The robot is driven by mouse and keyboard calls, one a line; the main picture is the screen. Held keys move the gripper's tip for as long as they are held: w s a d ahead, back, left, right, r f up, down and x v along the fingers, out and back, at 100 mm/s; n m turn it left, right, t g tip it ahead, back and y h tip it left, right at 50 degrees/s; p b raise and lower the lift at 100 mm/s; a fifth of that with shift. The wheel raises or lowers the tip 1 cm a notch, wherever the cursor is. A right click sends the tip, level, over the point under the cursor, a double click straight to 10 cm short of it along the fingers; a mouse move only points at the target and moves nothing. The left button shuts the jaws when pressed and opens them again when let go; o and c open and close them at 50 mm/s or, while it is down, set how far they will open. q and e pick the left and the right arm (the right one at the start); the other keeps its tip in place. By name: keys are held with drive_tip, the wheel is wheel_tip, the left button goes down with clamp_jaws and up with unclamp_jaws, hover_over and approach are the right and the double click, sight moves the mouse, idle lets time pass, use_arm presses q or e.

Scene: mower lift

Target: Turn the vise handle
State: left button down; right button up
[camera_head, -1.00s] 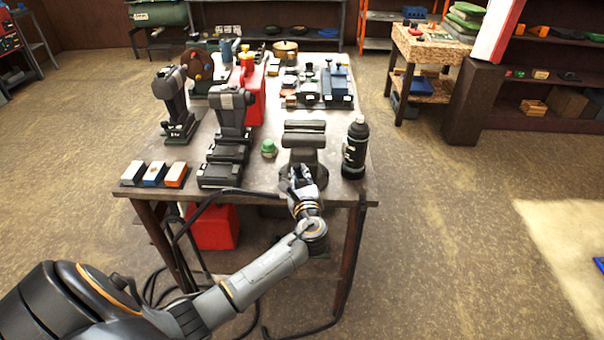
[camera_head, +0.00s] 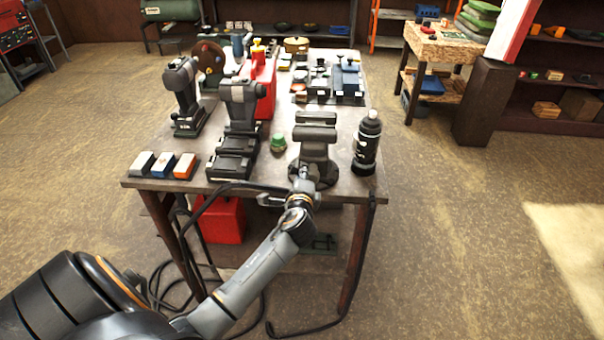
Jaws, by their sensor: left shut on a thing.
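The grey metal vise (camera_head: 316,136) stands at the front right of the workbench (camera_head: 345,188), on a round base. My left gripper (camera_head: 303,179) is at the front of the vise, at the bench's front edge. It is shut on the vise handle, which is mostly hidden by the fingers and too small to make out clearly. My left arm reaches up to it from the lower left. My right gripper is not in view.
Drill-like machines (camera_head: 240,122) and small boxes (camera_head: 163,165) occupy the bench's left side. Cables hang below the front edge. The floor right of the bench is clear.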

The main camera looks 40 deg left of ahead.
use_arm(q)
drive_tip(key=f+n+b, duration=0.1)
drive_tip(key=n, duration=0.1)
drive_tip(key=n+t+h+b, duration=0.1)
drive_tip(key=n, duration=0.2)
drive_tip(key=d+f+n+h+b, duration=0.1)
drive_tip(key=n, duration=0.2)
drive_tip(key=shift+w+f+t+b, duration=0.15)
drive_tip(key=shift+f+t+b, duration=0.15)
drive_tip(key=shift+f+t, duration=0.1)
drive_tip(key=n, duration=0.1)
drive_tip(key=n+b, duration=0.1)
drive_tip(key=n+t, duration=0.1)
drive_tip(key=n, duration=0.1)
drive_tip(key=shift+w+d+h+b, duration=0.25)
drive_tip(key=shift+w+h+b, duration=0.05)
drive_tip(key=shift+h, duration=0.1)
drive_tip(key=shift+w+d+r+n+t+b, duration=0.15)
drive_tip(key=shift+n+t+b, duration=0.15)
drive_tip(key=shift+n, duration=0.8)
drive_tip(key=shift+w+d+r+n+t+b, duration=0.15)
drive_tip(key=shift+n+t+b, duration=0.15)
drive_tip(key=shift+n, duration=0.8)
drive_tip(key=c, duration=1)
unclamp_jaws()
drive_tip(key=shift+f, duration=0.1)
drive_tip(key=shift+c, duration=0.2)
drive_tip(key=shift+d+f, duration=0.1)
drive_tip(key=shift+d, duration=0.05)
